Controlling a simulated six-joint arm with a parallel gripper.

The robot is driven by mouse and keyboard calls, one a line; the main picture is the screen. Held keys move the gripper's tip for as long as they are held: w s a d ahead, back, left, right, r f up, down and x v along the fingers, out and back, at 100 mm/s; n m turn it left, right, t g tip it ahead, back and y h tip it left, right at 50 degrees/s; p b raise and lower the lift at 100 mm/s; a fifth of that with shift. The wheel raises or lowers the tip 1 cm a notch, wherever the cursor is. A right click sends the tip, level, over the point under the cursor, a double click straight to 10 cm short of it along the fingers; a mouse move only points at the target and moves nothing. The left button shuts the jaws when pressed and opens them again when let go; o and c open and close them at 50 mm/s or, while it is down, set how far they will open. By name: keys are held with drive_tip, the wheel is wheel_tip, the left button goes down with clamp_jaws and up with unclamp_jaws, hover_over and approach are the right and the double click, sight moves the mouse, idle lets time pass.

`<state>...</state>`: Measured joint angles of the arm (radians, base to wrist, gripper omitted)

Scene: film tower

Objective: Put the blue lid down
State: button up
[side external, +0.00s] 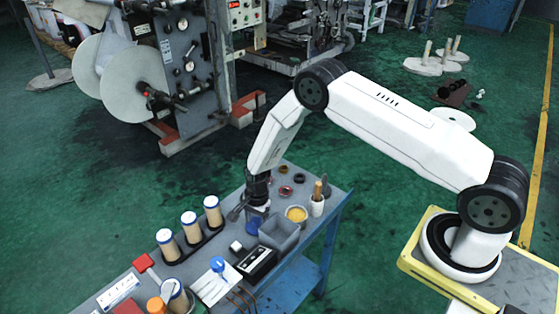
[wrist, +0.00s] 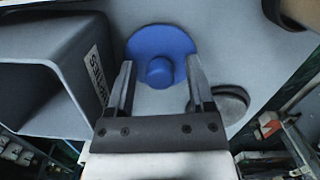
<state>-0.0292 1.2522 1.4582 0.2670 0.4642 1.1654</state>
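The blue lid (wrist: 160,45), a round disc with a knob in its middle, appears to lie flat on the grey table top in the wrist view. It also shows as a blue patch (side external: 255,225) just under my gripper in the side view. My gripper (wrist: 160,66) is open. Its two fingers stand either side of the lid's knob, with a visible gap on both sides. In the side view my gripper (side external: 256,209) is low over the table, beside the grey bin.
The grey bin (side external: 279,235) is close beside the lid and also shows in the wrist view (wrist: 45,65). A dark round piece (wrist: 231,104) lies on the lid's other side.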

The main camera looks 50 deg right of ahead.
drive_tip(key=shift+r, duration=0.15)
wheel_tip(320, 180, up, 12)
drive_tip(key=d, duration=0.1)
drive_tip(key=shift+w+d, duration=0.15)
drive_tip(key=shift+d, duration=0.1)
idle(0.6)
drive_tip(key=shift+r, duration=0.1)
idle(0.4)
drive_tip(key=s+d+r+n+t, duration=0.1)
drive_tip(key=s+r+n, duration=0.6)
drive_tip(key=s, duration=0.3)
drive_tip(key=s+d+r+n+t+h, duration=0.1)
drive_tip(key=s+r+n, duration=0.7)
drive_tip(key=s, duration=0.1)
drive_tip(key=shift+s+n+t, duration=0.35)
drive_tip(key=shift+n+t, duration=0.05)
